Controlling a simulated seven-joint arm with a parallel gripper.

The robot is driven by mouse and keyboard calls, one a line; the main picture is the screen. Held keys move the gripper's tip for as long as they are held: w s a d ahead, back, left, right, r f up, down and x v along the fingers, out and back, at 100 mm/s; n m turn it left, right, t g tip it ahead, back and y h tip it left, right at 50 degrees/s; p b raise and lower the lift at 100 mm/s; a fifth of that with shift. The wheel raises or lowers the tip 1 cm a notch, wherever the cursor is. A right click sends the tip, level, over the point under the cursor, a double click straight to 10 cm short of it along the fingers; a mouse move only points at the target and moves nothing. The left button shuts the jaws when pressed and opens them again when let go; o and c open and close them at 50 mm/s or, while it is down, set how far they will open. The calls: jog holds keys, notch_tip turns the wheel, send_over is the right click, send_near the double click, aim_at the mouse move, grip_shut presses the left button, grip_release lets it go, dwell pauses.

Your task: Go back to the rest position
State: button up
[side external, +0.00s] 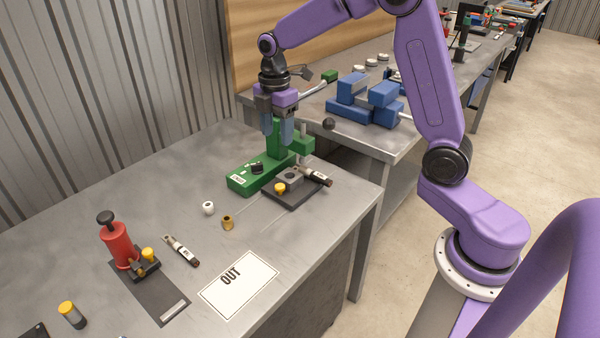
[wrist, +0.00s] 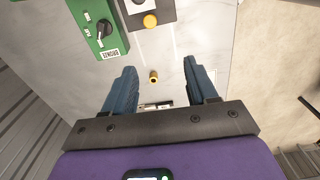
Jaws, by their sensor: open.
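My gripper (side external: 277,138) is raised above the workbench, beside the upright of a green press (side external: 256,174). Its two blue fingers are apart with nothing between them in the side view. In the wrist view my gripper (wrist: 160,70) also shows spread fingers. A small brass bushing (wrist: 154,77) appears between them there, but it lies on the bench below; the side view shows the brass bushing (side external: 228,222) well clear of the fingers. The green press also shows at the upper left of the wrist view (wrist: 84,22).
A dark fixture plate (side external: 297,197) with a yellow knob sits by the press. A white ring (side external: 208,208), an OUT sheet (side external: 238,286) and a red hand press (side external: 117,246) are nearer the camera. Blue vises (side external: 352,100) stand on the bench behind. A corrugated wall (side external: 90,90) is at left.

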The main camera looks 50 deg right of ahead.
jog(key=s+a+r+m, duration=0.15)
jog(key=s+a, duration=0.25)
jog(key=s, duration=0.8)
jog(key=s+a+m, duration=0.2)
jog(key=s+a, duration=0.1)
jog(key=s, duration=0.9)
jog(key=s+d+f+m, duration=0.1)
jog(key=s+d, duration=0.1)
jog(key=s, duration=0.7)
jog(key=shift+d, duration=0.2)
